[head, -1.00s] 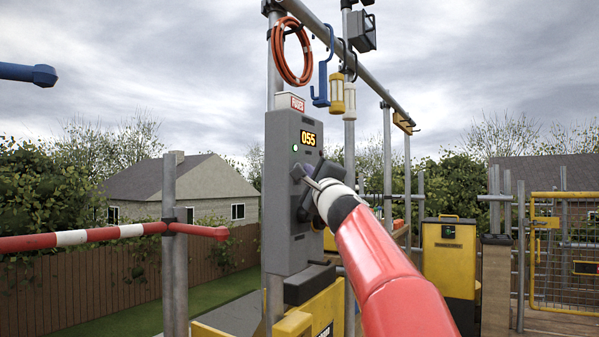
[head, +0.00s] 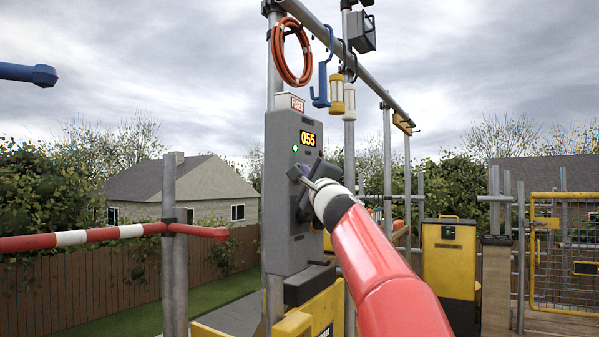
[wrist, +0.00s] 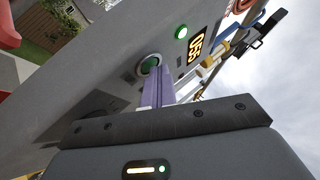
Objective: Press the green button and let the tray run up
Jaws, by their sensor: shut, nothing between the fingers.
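The grey control box (head: 283,235) stands on a pole in the head view, with a lit display (head: 308,138) reading 055 and a small green lamp (head: 295,148). In the wrist view the green button (wrist: 150,64) sits in a round collar on the box face, near the lit green lamp (wrist: 181,32) and the display (wrist: 195,46). My gripper (wrist: 157,82) is shut and empty, its purple fingers pointing at the button's lower edge. I cannot tell whether the tips touch it. In the head view my gripper (head: 302,180) hides the button. The tray cannot be made out.
A red and white rail (head: 98,236) crosses at left, joined to an upright pole. An orange hose coil (head: 291,52), a blue hook and lanterns hang above the box. A yellow and black cabinet (head: 449,262) and a yellow mesh gate (head: 566,262) stand at right.

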